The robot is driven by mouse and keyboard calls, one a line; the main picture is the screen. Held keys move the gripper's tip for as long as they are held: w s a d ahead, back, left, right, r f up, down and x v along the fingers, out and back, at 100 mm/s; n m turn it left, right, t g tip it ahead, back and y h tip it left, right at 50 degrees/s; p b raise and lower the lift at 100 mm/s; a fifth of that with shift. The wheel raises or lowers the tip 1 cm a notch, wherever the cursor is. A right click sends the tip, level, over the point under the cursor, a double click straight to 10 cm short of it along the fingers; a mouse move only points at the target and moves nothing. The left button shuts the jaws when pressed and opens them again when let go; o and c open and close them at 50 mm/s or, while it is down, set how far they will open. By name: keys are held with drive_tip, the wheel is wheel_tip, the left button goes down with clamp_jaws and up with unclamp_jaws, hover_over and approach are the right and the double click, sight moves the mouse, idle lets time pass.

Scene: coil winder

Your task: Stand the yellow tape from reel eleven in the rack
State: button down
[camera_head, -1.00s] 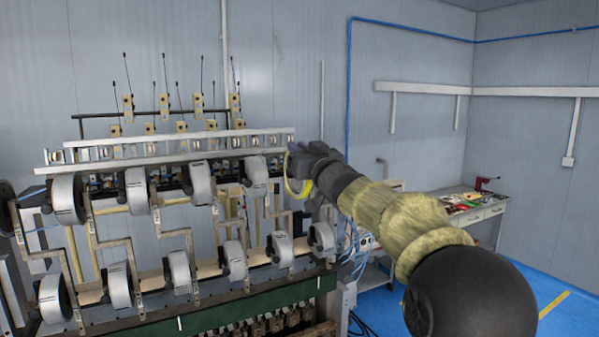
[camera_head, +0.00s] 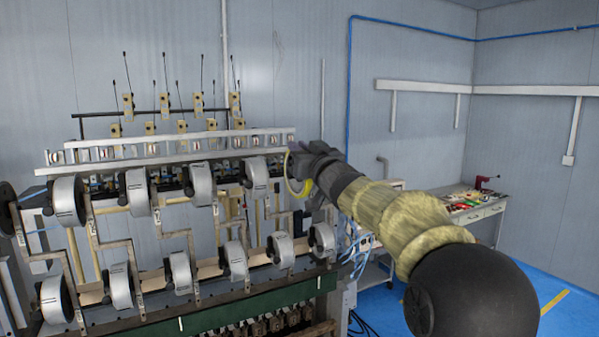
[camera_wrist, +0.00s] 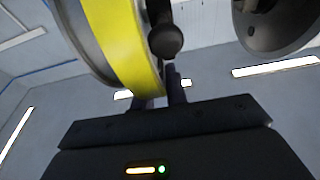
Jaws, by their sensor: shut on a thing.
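The yellow tape (camera_head: 301,187) is a roll with a yellow outer band. It is at the right end of the upper row of reels on the winder. My gripper (camera_head: 298,160) is at that end of the row. In the wrist view the yellow tape (camera_wrist: 117,35) fills the upper left, with a grey side face. The fingers of my gripper (camera_wrist: 160,92) are shut at its lower right edge. A black round knob (camera_wrist: 165,40) is beside the roll; I cannot tell whether the roll is still on a spindle. I cannot pick out the rack for certain.
White reels (camera_head: 257,178) on arms line the winder in two rows, close to my gripper. A grey disc (camera_wrist: 275,22) shows in the wrist view. A bench (camera_head: 468,212) with small coloured items stands at the right. Blue floor (camera_head: 530,280) is open there.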

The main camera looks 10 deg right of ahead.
drive_tip(key=shift+a, duration=0.1)
idle(0.3)
drive_tip(key=shift+s+a+b, duration=0.25)
drive_tip(key=shift+a+b, duration=0.2)
drive_tip(key=shift+a, duration=0.3)
drive_tip(key=shift+s+a+b, duration=0.25)
drive_tip(key=shift+a+b, duration=0.25)
drive_tip(key=shift+a, duration=0.2)
drive_tip(key=shift+s+a+b, duration=0.25)
drive_tip(key=shift+a+b, duration=0.2)
drive_tip(key=shift+a, duration=0.3)
drive_tip(key=shift+s, duration=0.1)
drive_tip(key=s+d+p, duration=0.1)
drive_tip(key=s+d, duration=0.2)
drive_tip(key=s, duration=0.6)
drive_tip(key=s+d+p, duration=0.1)
drive_tip(key=s+d, duration=0.2)
drive_tip(key=s, duration=0.7)
idle(1.6)
drive_tip(key=shift+w+d, duration=0.1)
drive_tip(key=shift+w, duration=0.05)
